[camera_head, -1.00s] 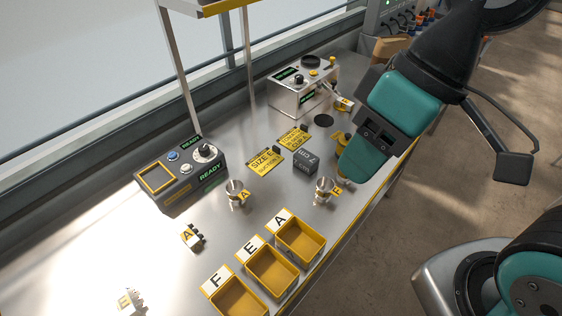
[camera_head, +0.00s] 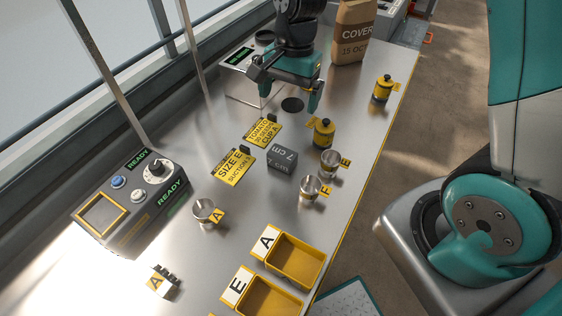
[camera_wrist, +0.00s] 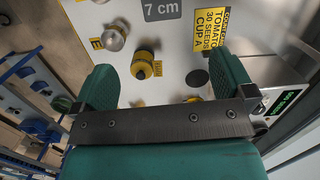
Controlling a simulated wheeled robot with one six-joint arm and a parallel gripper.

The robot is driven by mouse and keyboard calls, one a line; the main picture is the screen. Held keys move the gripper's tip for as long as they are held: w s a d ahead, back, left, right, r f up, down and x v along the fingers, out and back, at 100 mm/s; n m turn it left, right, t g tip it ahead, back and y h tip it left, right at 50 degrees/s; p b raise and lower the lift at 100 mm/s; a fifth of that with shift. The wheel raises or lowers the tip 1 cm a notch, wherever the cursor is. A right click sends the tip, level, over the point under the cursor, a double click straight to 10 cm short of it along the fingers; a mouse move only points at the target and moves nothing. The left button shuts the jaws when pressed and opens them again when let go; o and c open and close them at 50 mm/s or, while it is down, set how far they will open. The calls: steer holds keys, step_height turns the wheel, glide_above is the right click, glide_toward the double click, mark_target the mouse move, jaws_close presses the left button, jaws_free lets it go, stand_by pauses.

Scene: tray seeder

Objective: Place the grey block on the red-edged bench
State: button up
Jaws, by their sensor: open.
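The grey block (camera_head: 283,158), marked 7 cm, sits on the steel bench (camera_head: 345,185) beside two yellow signs. It also shows cut off at the top edge of the wrist view (camera_wrist: 162,9). My gripper (camera_head: 290,98) is open and empty above the far part of the bench, beyond the block and apart from it. In the wrist view my gripper's two teal fingers (camera_wrist: 165,66) are spread wide, with bench surface between them. This bench has a yellow edge; I cannot make out a red-edged bench in these frames.
Yellow jars (camera_head: 324,133) (camera_head: 382,88) and metal cups (camera_head: 310,188) (camera_head: 330,164) stand near the block. Yellow bins (camera_head: 294,262) and a control box (camera_head: 137,205) are nearer. A brown bag (camera_head: 353,32) stands at the far end. Open floor (camera_head: 440,130) lies right.

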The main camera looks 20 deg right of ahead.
mark_target(282, 153)
steer(key=shift+m, duration=0.4)
steer(key=f, duration=0.4)
steer(key=f+p, duration=0.1)
steer(key=f, duration=0.3)
steer(key=a+f, duration=0.1)
steer(key=f, duration=0.4)
steer(key=shift+s+p, duration=0.25)
steer(key=shift+p, duration=0.05)
steer(key=shift+s+a+f+p, duration=0.1)
steer(key=shift+f+p, duration=0.15)
steer(key=shift+f, duration=0.6)
steer(key=shift+w+a+f+p, duration=0.15)
steer(key=shift+f+p, duration=0.15)
steer(key=shift+f, duration=0.6)
steer(key=shift+s+a+f+p, duration=0.15)
steer(key=shift+f+p, duration=0.1)
steer(key=shift+f, duration=0.6)
steer(key=c, duration=1.1)
steer(key=shift+r, duration=0.1)
